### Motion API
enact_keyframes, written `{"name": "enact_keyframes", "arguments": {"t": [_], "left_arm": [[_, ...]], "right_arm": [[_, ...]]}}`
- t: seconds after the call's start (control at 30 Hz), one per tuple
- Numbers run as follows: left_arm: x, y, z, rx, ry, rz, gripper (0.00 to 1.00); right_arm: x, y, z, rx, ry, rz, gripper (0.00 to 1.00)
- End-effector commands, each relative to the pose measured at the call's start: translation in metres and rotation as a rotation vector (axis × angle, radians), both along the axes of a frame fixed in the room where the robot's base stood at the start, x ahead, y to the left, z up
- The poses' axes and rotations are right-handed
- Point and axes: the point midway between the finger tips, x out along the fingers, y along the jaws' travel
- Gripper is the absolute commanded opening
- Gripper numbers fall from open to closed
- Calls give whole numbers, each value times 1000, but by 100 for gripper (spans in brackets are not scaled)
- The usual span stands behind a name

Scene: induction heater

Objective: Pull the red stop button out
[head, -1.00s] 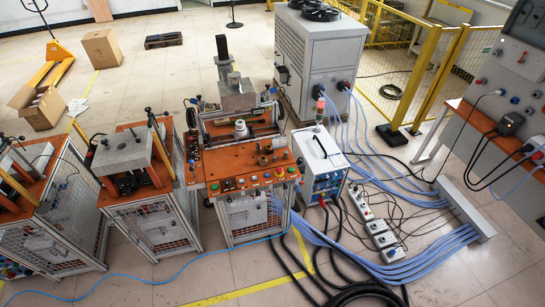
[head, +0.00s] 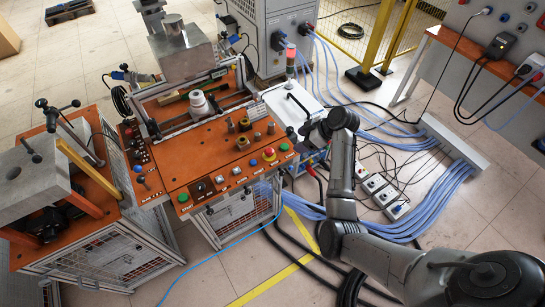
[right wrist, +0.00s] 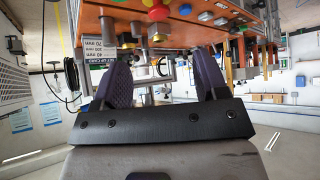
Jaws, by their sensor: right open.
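The red stop button (head: 269,154) is a round red knob on a yellow base at the front right of the orange control panel (head: 186,172). In the right wrist view the red stop button (right wrist: 158,13) is near the top edge, beyond my fingers. My right gripper (head: 305,130) is to the right of the panel, apart from the button. Its jaws are hard to see in the head view. In the right wrist view my right gripper (right wrist: 163,65) has its two dark fingers spread, with nothing held between them. My left gripper is not in view.
A white box with a black handle (head: 292,103) stands right of the machine. Cables cover the floor at right.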

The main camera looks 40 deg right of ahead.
Motion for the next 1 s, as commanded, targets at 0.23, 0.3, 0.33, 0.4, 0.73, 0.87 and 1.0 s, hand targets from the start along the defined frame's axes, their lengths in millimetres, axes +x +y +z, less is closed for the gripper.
{"name": "enact_keyframes", "arguments": {"t": [0.23,0.3,0.33,0.4,0.73,0.87,1.0], "left_arm": [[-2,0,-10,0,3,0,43],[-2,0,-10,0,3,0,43],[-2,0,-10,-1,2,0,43],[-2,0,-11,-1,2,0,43],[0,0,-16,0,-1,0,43],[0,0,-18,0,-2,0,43],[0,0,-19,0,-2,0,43]], "right_arm": [[19,4,-11,30,-47,28,67],[25,9,-18,31,-47,29,67],[28,12,-22,32,-46,30,67],[36,17,-32,31,-46,28,67],[69,40,-74,30,-44,27,67],[78,47,-85,28,-44,27,67],[85,51,-93,27,-44,26,67]]}}
